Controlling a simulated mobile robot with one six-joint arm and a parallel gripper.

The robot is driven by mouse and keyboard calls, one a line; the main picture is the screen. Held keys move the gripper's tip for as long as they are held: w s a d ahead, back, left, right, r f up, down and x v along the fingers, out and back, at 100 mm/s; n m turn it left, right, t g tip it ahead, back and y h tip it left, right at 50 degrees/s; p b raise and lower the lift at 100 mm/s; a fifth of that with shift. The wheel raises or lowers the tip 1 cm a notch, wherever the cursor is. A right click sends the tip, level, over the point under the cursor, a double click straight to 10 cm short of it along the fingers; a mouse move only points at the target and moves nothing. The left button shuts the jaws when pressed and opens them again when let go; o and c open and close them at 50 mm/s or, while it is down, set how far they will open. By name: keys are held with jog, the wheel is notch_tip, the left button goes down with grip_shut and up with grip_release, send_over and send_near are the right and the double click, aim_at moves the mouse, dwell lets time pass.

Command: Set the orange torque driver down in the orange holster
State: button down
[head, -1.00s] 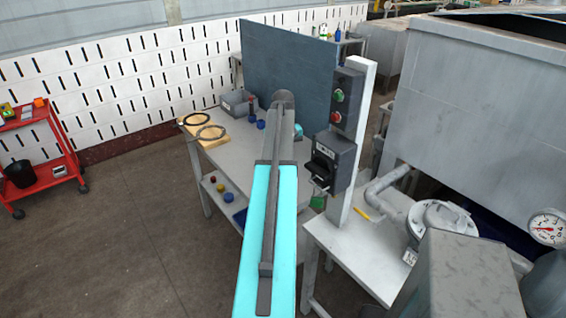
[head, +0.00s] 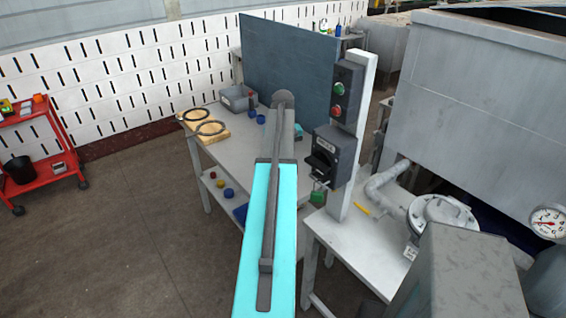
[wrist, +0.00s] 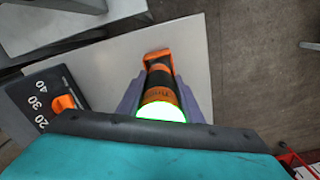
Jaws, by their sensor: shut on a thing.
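My gripper (wrist: 160,82) is shut on the orange and black torque driver (wrist: 166,88), with one grey-purple finger on each side of its body. The driver's near end glows white and green toward the wrist camera. An orange part shows at its far end; I cannot tell if this belongs to the driver. In the head view my arm hides the gripper and driver. I cannot make out the orange holster for certain; a small orange thing (head: 38,98) sits on the red cart at the far left.
A grey workbench (head: 223,156) bears a wooden board with dark rings (head: 211,128), a grey bin (head: 237,98) and small blue pieces. A control post (head: 352,140) stands right of my arm. A dark panel with numbers (wrist: 42,100) lies left in the wrist view. Open floor separates bench and red cart (head: 40,140).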

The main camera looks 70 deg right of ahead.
jog(key=shift+f+b, duration=0.3)
jog(key=shift+f, duration=0.4)
jog(key=shift+f, duration=0.7)
jog(key=shift+f, duration=0.15)
jog(key=c, duration=1.2)
grip_release()
jog(key=shift+r+p, duration=3.7)
jog(key=shift+r, duration=3.2)
